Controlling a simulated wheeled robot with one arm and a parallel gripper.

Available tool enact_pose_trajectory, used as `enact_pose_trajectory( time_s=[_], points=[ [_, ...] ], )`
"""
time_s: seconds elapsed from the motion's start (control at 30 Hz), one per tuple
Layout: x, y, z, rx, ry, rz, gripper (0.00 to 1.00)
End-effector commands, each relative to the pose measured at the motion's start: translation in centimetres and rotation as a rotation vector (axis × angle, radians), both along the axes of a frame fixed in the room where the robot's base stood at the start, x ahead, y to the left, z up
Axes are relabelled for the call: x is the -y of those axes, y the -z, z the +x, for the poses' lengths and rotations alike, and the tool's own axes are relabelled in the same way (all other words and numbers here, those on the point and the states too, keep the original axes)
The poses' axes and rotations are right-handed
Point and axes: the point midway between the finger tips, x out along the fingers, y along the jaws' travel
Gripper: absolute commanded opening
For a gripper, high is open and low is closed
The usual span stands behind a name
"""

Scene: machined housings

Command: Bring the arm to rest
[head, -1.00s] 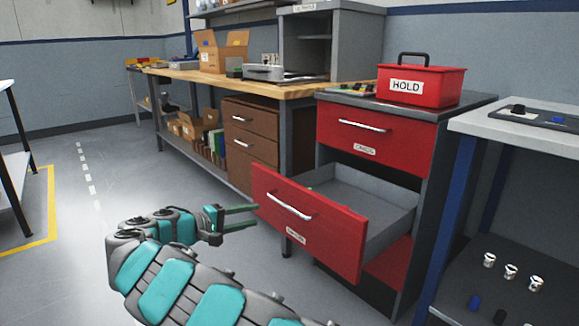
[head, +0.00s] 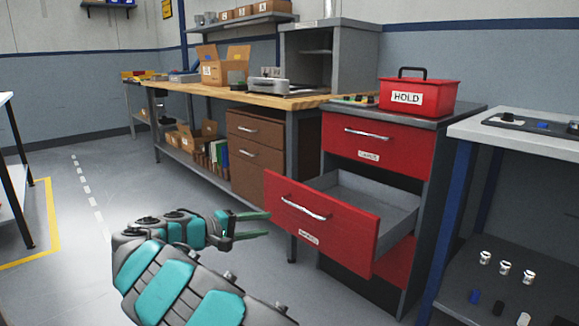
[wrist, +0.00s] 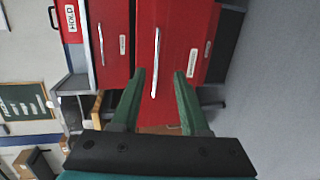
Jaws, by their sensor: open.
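My gripper (head: 268,226) is at the end of my teal and grey arm, low in the middle of the head view. Its two green fingers are apart with nothing between them. It is just left of the pulled-out lower red drawer (head: 315,215) and apart from it as far as I can tell. In the wrist view the gripper (wrist: 160,75) shows open fingers pointing toward the red drawer front (wrist: 172,45) and its silver handle, with the picture turned sideways.
The upper red drawer (head: 350,145) is shut. A red HOLD box (head: 440,98) stands on the cabinet. A wooden workbench (head: 300,100) is behind, a shelf with small metal parts (head: 505,268) at right. Floor at left (head: 60,230) is clear.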

Motion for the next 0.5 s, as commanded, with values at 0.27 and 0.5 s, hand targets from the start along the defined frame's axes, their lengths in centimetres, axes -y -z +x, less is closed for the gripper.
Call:
enact_pose_trajectory(
  time_s=[0.27,0.5],
  points=[
    [7.9,-2.8,-1.5,-0.04,0.137,0.036,0.45],
    [18.7,-5.5,-6.4,-0.11,0.329,0.151,0.45]
  ],
)
